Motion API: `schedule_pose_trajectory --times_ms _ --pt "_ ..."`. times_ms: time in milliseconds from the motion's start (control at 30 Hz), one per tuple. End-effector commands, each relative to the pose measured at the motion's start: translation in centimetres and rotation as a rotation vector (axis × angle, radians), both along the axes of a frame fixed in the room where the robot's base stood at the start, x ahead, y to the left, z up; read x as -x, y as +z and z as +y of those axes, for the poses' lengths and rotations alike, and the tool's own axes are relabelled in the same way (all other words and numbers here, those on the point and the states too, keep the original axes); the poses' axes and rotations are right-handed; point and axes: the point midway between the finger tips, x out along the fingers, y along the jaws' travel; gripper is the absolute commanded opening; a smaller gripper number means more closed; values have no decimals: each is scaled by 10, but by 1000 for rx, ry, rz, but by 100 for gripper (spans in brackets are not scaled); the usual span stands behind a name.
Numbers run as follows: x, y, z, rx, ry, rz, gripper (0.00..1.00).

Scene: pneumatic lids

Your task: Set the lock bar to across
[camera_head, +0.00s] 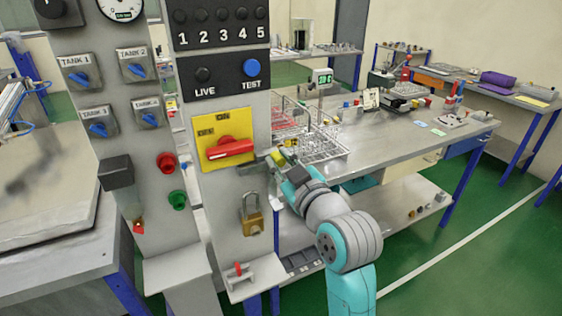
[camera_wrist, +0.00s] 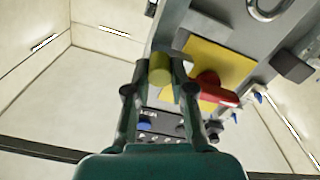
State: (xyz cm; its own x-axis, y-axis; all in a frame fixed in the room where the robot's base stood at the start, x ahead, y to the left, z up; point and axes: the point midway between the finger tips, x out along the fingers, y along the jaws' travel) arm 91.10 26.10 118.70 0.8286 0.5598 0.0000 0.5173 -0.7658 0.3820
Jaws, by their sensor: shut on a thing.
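The red rotary handle (camera_head: 230,150) lies roughly level across a yellow plate (camera_head: 208,128) on the grey control column. A short grey bar (camera_head: 251,167), which looks like the lock bar, sticks out sideways at the plate's lower right. Its yellow knob (camera_wrist: 160,68) sits between my fingertips in the wrist view. My gripper (camera_head: 279,159) is shut on this knob, just right of the column, and comes in from the right. In the wrist view my gripper (camera_wrist: 160,86) has one finger on each side of the knob. The bar's pivot is not clear.
A brass padlock (camera_head: 252,220) hangs below the plate, above a small shelf (camera_head: 253,284) with a red piece. A LIVE/TEST panel (camera_head: 229,75) is above. A workbench (camera_head: 395,135) with a wire rack (camera_head: 322,144) stands behind my arm. Floor at the right is clear.

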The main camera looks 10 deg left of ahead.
Motion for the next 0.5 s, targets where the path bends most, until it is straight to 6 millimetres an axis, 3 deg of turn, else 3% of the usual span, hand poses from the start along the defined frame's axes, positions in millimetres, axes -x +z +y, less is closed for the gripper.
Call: schedule_pose_trajectory --times_ms 167,500 --pt "2 0 3 0 1 0 0" --pt "28 -1 42 1 4 1 0"
